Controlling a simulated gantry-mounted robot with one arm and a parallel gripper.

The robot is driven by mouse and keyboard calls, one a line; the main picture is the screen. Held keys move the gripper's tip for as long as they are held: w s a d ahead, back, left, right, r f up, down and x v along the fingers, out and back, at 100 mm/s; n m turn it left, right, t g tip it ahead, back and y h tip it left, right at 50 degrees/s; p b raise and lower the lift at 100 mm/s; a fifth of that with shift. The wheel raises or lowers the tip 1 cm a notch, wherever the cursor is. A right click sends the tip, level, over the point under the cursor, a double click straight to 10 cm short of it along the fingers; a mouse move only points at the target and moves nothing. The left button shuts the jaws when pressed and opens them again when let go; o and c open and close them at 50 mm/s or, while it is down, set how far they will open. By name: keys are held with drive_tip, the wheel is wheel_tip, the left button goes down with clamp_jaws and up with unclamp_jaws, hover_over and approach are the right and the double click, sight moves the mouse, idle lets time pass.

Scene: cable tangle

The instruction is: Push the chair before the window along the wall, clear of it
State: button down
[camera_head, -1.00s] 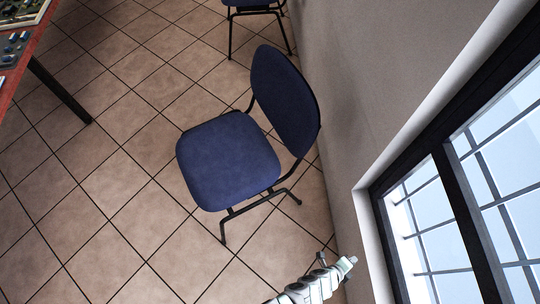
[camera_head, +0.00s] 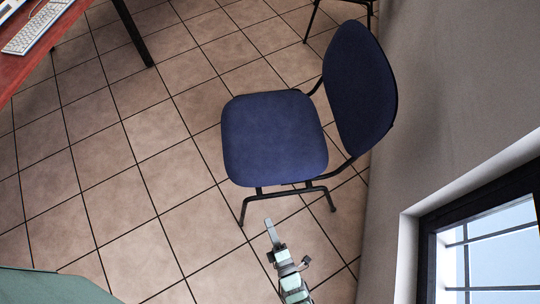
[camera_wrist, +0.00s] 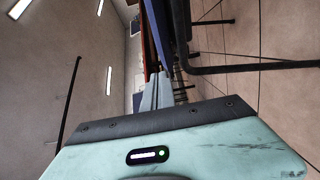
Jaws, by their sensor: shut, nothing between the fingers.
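The blue chair (camera_head: 275,140) stands upright on the tiles in the head view. Its backrest (camera_head: 360,88) is close to the wall; whether they touch I cannot tell. The window (camera_head: 490,250) is at lower right, and the chair is above and left of its frame in the picture. Contact with the chair is not clear.
A second chair (camera_head: 340,15) is partly in view at the top, farther along the wall (camera_head: 440,90). A red-topped table (camera_head: 50,45) with a keyboard (camera_head: 40,27) is at upper left. Tiled floor (camera_head: 130,200) left of the chair is clear.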

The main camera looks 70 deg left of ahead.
approach(262, 185)
drive_tip(key=s+a, duration=0.3)
drive_tip(key=a, duration=0.1)
drive_tip(key=shift+w+a+f+b, duration=0.15)
drive_tip(key=shift+w+a+b, duration=0.2)
drive_tip(key=shift+w+a, duration=0.2)
drive_tip(key=shift+w+a+f+b, duration=0.15)
drive_tip(key=shift+w+a+b, duration=0.25)
drive_tip(key=shift+w, duration=0.25)
drive_tip(key=shift+w+a+r, duration=0.1)
drive_tip(key=shift+w+a, duration=0.1)
drive_tip(key=shift+a, duration=0.15)
drive_tip(key=shift+w, duration=0.1)
